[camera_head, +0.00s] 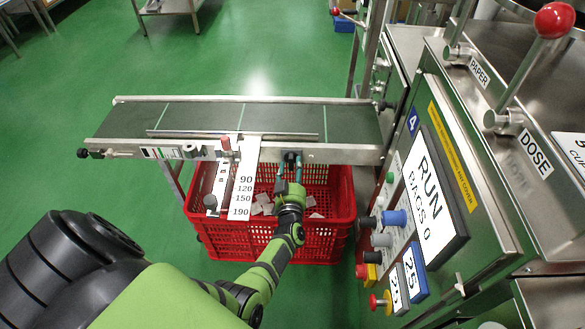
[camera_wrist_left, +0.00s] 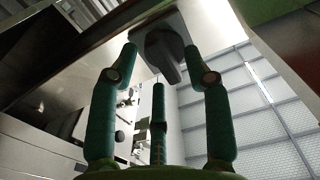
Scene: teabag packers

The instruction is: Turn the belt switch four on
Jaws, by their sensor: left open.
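The belt switch, a dark knob on a dark plate (camera_head: 291,157), is on the front rail of the conveyor (camera_head: 330,152), to the right of the white number scale. My left gripper (camera_head: 289,172) is open just in front of it, with its teal fingers pointing at the rail. In the left wrist view the switch knob (camera_wrist_left: 163,58) sits between the two upper fingertips of the left gripper (camera_wrist_left: 160,52), with the third finger below. I cannot tell whether any finger touches the knob. The knob looks tilted in the wrist view. My right gripper is not in view.
A red crate (camera_head: 340,203) with white teabags stands under the conveyor, below my left forearm. The number scale (camera_head: 244,180) hangs close by on the left. The machine panel (camera_head: 432,190) with knobs and buttons stands on the right. Green floor is free behind the conveyor.

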